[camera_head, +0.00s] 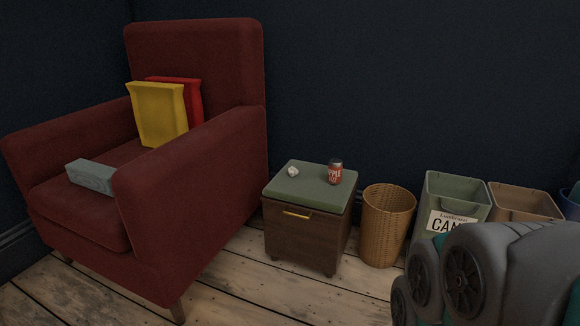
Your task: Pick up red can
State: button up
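The red can (335,174) stands upright on the green top of a small wooden cabinet (303,231), toward the back right of that top. It has a dark rim and pale lettering. A small white object (293,171) lies to its left on the same top, apart from it. My arm's grey and teal links fill the lower right corner. My gripper does not show in this view.
A wicker basket (387,225) stands right of the cabinet, then a green bin (455,192) and a brown bin (521,202). A red armchair (208,209) stands at left, holding yellow (158,113) and red packages and a grey box (91,176). Wooden floor in front is clear.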

aim_at(335, 165)
jog(key=i+j, duration=0.2)
jog(key=j, duration=0.15)
jog(key=i+j+z, duration=0.1)
jog(key=i+j, duration=0.35)
jog(key=j, duration=0.3)
jog(key=i+j, duration=0.2)
jog(key=j, duration=0.15)
jog(key=z, duration=0.05)
